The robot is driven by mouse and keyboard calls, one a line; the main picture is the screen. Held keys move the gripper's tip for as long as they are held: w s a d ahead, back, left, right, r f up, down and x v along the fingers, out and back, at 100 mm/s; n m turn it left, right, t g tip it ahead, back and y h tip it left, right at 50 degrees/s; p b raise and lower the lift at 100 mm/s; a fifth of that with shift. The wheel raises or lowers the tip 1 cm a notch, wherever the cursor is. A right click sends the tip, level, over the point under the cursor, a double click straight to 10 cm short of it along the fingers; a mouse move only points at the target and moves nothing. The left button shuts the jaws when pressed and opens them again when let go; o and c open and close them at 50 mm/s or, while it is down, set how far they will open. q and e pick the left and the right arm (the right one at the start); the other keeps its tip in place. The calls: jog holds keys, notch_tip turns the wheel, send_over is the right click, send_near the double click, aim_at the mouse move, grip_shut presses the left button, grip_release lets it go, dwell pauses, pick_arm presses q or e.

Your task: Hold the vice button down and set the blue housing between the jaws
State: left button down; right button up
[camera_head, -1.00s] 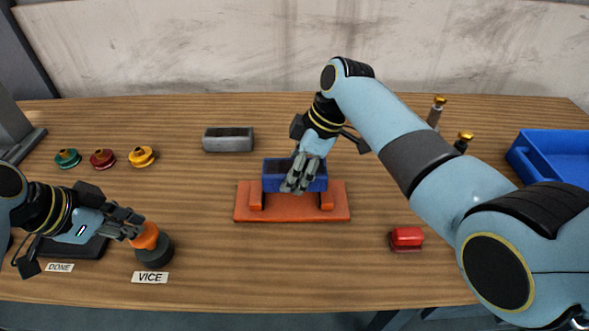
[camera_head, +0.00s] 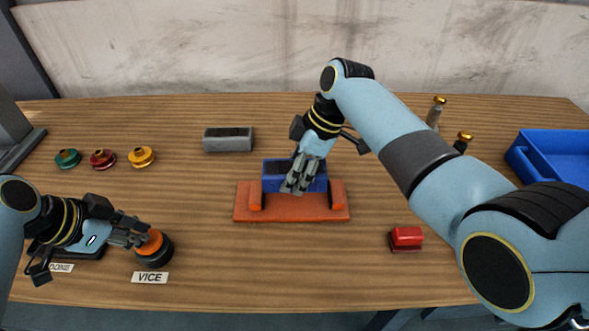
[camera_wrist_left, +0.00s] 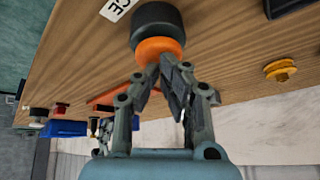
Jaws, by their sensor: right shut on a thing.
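The vice (camera_head: 290,213) is an orange base in the middle of the table with two upright jaws. The blue housing (camera_head: 274,178) is at the jaws, seen above and between them; I cannot tell whether it touches the base. My right gripper (camera_head: 293,188) is shut on the housing and partly covers it. The vice button (camera_head: 151,246) has an orange cap on a dark round body, behind the VICE label. My left gripper (camera_head: 143,236) is shut with its fingertips at the cap, which sits low. The left wrist view shows the fingertips against the orange cap (camera_wrist_left: 158,48).
Green, red and yellow spools (camera_head: 141,157) stand at back left. A red block (camera_head: 405,237) is at right, with a blue bin (camera_head: 550,160) beyond. Two gold-topped pins (camera_head: 437,112) stand behind my right arm.

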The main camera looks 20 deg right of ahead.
aim_at(295, 199)
pick_arm(q)
jog(key=shift+s+f, duration=0.2)
pick_arm(e)
jog(key=shift+f, duration=0.4)
jog(key=shift+f, duration=0.15)
jog(key=shift+f, duration=0.65)
jog(key=shift+f, duration=0.35)
jog(key=shift+f, duration=1.1)
jog(key=o, duration=1.6)
jog(key=shift+o, duration=0.2)
jog(key=shift+f, duration=0.1)
